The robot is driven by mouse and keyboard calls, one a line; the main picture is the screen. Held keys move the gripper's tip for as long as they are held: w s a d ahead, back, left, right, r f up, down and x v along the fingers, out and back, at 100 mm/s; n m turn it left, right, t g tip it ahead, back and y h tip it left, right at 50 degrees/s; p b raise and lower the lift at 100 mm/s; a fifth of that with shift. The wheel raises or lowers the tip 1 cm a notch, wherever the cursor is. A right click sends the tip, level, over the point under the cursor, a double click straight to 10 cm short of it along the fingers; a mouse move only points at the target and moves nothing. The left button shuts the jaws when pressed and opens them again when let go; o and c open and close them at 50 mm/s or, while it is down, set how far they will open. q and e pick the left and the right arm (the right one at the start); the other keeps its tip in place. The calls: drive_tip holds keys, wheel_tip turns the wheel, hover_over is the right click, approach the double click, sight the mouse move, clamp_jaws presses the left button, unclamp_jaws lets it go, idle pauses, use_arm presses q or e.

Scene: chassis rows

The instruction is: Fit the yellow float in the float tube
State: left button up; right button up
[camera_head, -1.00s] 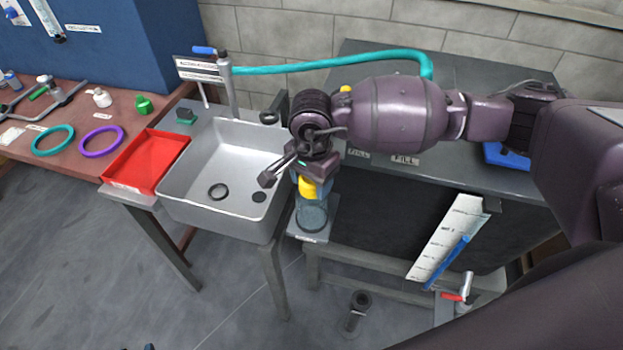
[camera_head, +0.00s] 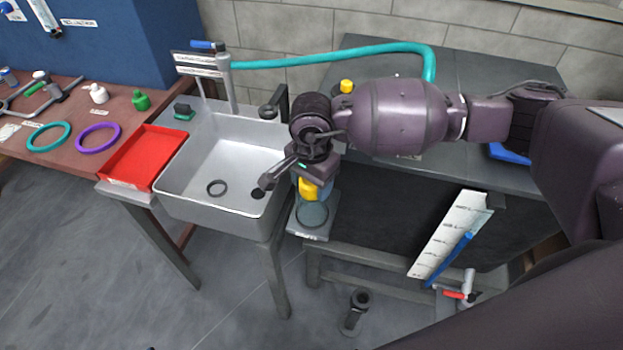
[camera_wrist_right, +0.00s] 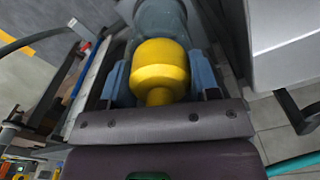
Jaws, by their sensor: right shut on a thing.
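My right gripper (camera_head: 309,184) is shut on the yellow float (camera_head: 308,190) and points down over the float tube. In the right wrist view the float (camera_wrist_right: 160,66) is a rounded yellow body with a narrower neck, between two blue-grey fingers. The float tube (camera_head: 312,214) is clear and bluish and stands on a small grey ledge right of the sink. The float is at or just above the tube's mouth; I cannot tell whether any of it is inside. The tube also shows beyond the float in the wrist view (camera_wrist_right: 158,14). My left gripper is not in view.
A grey sink (camera_head: 175,190) is left of the tube, with a red tray (camera_head: 145,157) beside it. A teal hose (camera_head: 330,55) runs behind my right arm. A white scale board (camera_head: 450,235) stands to the right. Another yellow piece (camera_head: 346,87) is on the back bench.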

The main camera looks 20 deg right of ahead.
drive_tip(key=shift+s+f, duration=0.2)
drive_tip(key=shift+f, duration=0.35)
idle(0.4)
drive_tip(key=o, duration=1)
drive_tip(key=shift+f, duration=0.15)
drive_tip(key=r, duration=1.2)
drive_tip(key=shift+w+a, duration=0.1)
drive_tip(key=shift+w, duration=0.3)
